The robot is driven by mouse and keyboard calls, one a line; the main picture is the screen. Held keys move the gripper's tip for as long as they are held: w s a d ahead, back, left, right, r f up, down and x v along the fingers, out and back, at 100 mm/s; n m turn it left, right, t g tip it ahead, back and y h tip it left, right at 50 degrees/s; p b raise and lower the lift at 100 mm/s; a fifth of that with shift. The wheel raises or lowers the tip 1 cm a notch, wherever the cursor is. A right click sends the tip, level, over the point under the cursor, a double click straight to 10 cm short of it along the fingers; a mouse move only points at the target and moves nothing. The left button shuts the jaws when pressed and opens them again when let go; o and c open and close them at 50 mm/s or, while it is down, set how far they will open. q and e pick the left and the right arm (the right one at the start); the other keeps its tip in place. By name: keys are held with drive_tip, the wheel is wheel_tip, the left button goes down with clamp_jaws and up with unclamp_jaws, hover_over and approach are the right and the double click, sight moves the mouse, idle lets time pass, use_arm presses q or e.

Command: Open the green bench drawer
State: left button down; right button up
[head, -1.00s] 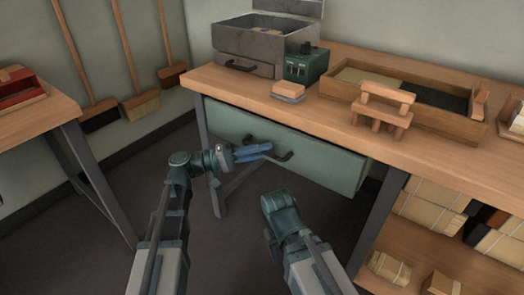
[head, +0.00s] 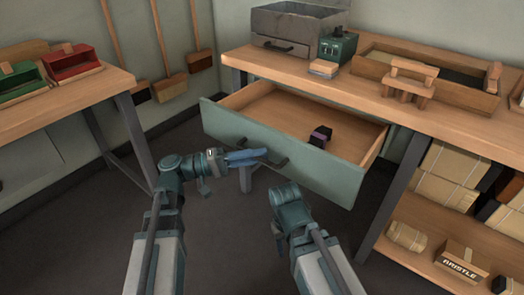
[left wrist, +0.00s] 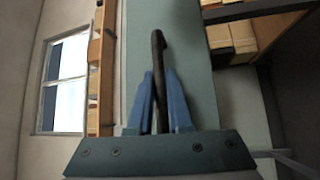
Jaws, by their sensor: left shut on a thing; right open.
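The green bench drawer (head: 300,165) is pulled well out from under the workbench in the head view. Its wooden inside shows, with a small dark item with a purple band (head: 320,137) lying in it. My left gripper (head: 262,156) is shut on the dark drawer handle (head: 280,163) at the drawer front. The left wrist view shows the handle (left wrist: 157,70) between the blue fingers (left wrist: 160,105), in front of the green drawer face (left wrist: 195,95). My right gripper (head: 277,240) is low in front of the drawer, apart from it and partly hidden by its own arm.
The workbench top (head: 300,75) holds a grey metal box (head: 290,30), a green device (head: 338,46) and a wooden tray (head: 440,75). Packages fill the shelf (head: 400,250) at the right. A side table (head: 80,90) stands left. Floor between is clear.

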use_arm(q)
drive_tip(key=shift+s+a, duration=0.35)
drive_tip(key=shift+s, duration=0.15)
drive_tip(key=c, duration=0.8)
unclamp_jaws()
drive_tip(key=shift+c, duration=0.2)
drive_tip(key=shift+a, duration=0.1)
drive_tip(key=s+a+f+b, duration=0.1)
drive_tip(key=s+a+f, duration=0.1)
drive_tip(key=a, duration=1.1)
drive_tip(key=shift+a+b, duration=0.2)
drive_tip(key=shift+b, duration=0.2)
